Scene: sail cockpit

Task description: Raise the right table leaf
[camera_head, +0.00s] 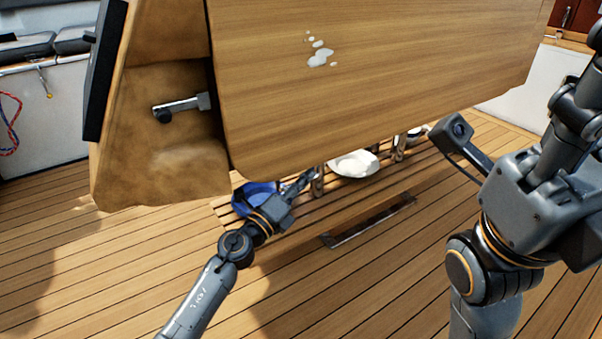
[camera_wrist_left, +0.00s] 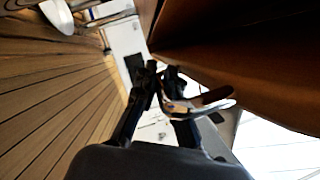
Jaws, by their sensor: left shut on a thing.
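A large wooden table leaf (camera_head: 380,70) fills the top middle of the head view, its broad face toward me and its lower edge well above the deck. It joins a tan wooden table body (camera_head: 150,130) on the left. My left gripper (camera_head: 306,180) reaches in under the leaf's lower edge, beside a metal post. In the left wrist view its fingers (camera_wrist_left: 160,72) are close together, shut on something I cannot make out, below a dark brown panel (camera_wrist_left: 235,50). My right gripper (camera_head: 585,90) is at the right edge, partly cut off; its fingertips are hidden.
A metal lever (camera_head: 182,107) sits on the table body. Behind the leaf, a slatted bench (camera_head: 285,235) holds a blue item (camera_head: 243,200) and a white dish (camera_head: 352,164). Open teak deck (camera_head: 110,270) lies at front left.

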